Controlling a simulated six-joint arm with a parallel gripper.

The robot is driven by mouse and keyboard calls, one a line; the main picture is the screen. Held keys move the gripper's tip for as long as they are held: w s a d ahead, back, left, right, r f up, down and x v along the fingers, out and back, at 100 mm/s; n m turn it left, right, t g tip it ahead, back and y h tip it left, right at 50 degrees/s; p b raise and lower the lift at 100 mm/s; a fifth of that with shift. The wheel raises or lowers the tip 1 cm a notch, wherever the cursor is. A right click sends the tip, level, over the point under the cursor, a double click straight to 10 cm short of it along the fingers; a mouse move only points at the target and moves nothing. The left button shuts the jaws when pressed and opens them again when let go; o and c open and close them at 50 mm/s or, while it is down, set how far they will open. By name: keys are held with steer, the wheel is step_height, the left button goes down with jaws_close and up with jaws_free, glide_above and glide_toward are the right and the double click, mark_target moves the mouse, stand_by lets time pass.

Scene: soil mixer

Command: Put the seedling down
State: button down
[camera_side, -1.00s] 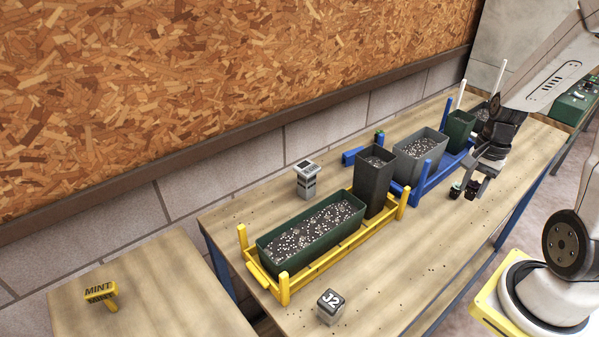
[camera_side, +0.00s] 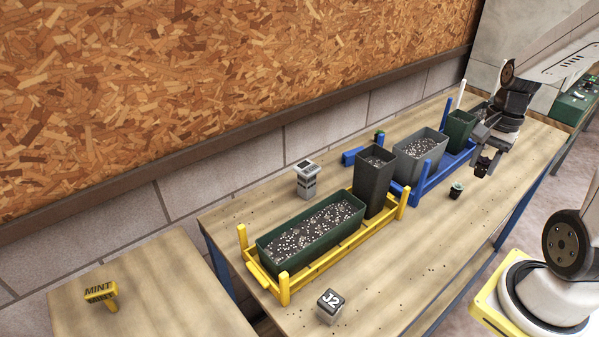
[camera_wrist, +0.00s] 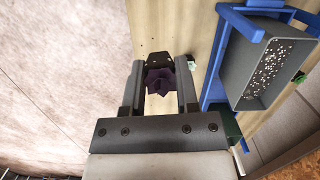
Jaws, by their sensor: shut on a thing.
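My gripper (camera_side: 484,160) is shut on a seedling with dark purple leaves in a small dark pot (camera_side: 482,167). It holds the pot above the table, near the right end of the blue rack. In the wrist view the purple seedling (camera_wrist: 159,80) sits between the two fingers of my gripper (camera_wrist: 160,92). A second small dark pot with a green seedling (camera_side: 456,190) stands upright on the table, to the left of and below my gripper.
A blue rack (camera_side: 424,184) holds a grey trough (camera_side: 420,158) and a green pot (camera_side: 459,129). A yellow rack (camera_side: 284,289) holds a green trough and a tall dark pot (camera_side: 374,187). A J2 block (camera_side: 330,306) stands at the front. The table is clear around the green seedling.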

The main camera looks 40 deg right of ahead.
steer(key=r, duration=0.8)
steer(key=shift+w+a, duration=0.2)
steer(key=shift+w, duration=0.15)
steer(key=w+a, duration=0.9)
steer(key=a, duration=0.3)
steer(key=w+a, duration=0.8)
steer(key=a, duration=0.5)
steer(key=s+a+m, duration=0.1)
steer(key=s+a, duration=0.2)
steer(key=a, duration=1)
steer(key=s+a, duration=0.3)
steer(key=a, duration=1)
step_height(320, 180, down, 11)
steer(key=t, duration=0.1)
steer(key=shift+w+a+f, duration=0.15)
steer(key=shift+a, duration=0.25)
